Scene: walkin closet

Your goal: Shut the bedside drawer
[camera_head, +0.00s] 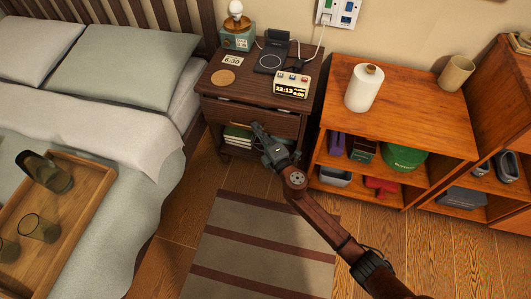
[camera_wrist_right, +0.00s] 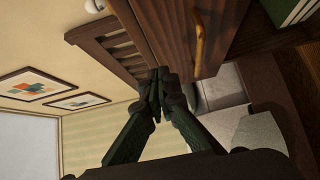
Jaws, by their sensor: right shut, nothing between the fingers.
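The dark wooden bedside table (camera_head: 213,83) stands right of the bed in the head view. Its drawer (camera_head: 285,124) seems to stand a little out from the top, with a narrow gap along its upper edge. The drawer's light wooden handle shows in the right wrist view (camera_wrist_right: 198,42). My right gripper (camera_head: 256,127) is shut and empty, with its fingertips at the drawer front. In the right wrist view its fingertips (camera_wrist_right: 158,82) lie close to the front; whether they touch is unclear. My left gripper is out of view.
A clock (camera_head: 292,86), a charger (camera_head: 271,60) and a lamp (camera_head: 236,20) stand on the table. Books (camera_head: 237,137) lie below the drawer. An orange-brown shelf (camera_head: 415,103) stands at right, the bed (camera_head: 120,140) with a tray (camera_head: 78,205) at left. A striped rug (camera_head: 260,245) covers the floor.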

